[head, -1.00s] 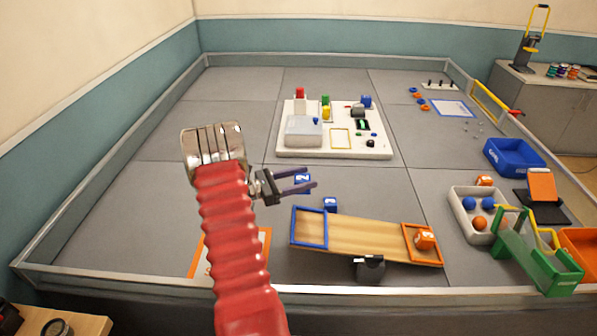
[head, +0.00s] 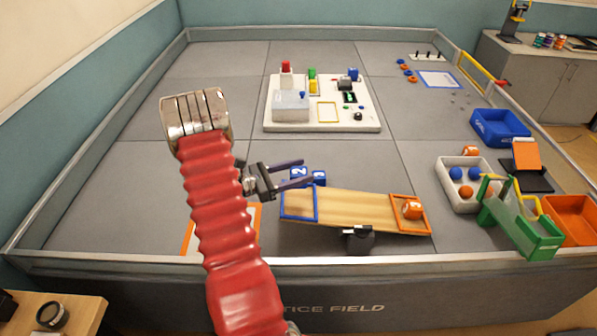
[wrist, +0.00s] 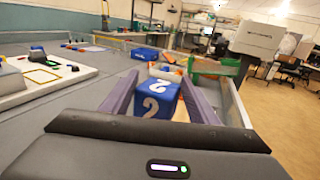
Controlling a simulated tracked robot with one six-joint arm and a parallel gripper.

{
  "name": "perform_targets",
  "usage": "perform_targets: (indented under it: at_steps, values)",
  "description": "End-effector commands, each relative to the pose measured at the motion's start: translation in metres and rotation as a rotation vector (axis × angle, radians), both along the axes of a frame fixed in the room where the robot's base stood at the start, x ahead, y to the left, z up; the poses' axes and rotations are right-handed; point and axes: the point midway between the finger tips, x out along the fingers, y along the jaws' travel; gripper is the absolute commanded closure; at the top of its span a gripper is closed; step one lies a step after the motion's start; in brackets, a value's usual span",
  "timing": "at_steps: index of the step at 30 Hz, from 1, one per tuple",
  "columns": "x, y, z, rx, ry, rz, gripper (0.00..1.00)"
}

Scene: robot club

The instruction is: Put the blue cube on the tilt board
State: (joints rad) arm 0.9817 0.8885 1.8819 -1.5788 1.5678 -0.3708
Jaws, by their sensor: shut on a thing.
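My gripper (head: 305,173) is shut on a blue cube (head: 297,173) marked with a white 2. The cube sits between the two purple fingers in the wrist view (wrist: 157,97). The tilt board (head: 352,210) is a wooden plank on a dark pivot. It has a blue frame at its left end and an orange frame at its right end, which is lower. In the head view the held cube shows just above the blue-framed end. Clearance between held cube and board is hard to tell.
A white panel (head: 372,119) with blocks stands farther back. A grey tray (head: 446,192) with balls and a green ramp (head: 530,240) stand right. Grey floor at left is mostly clear.

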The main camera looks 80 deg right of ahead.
Motion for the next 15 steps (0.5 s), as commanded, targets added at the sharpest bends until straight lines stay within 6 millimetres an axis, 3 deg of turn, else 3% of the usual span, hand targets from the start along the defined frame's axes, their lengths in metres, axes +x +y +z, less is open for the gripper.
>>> perform_targets:
  at_steps: [15]
  values:
    - [0.0,0.0,-0.027,0.001,0.001,0.0,0.68]
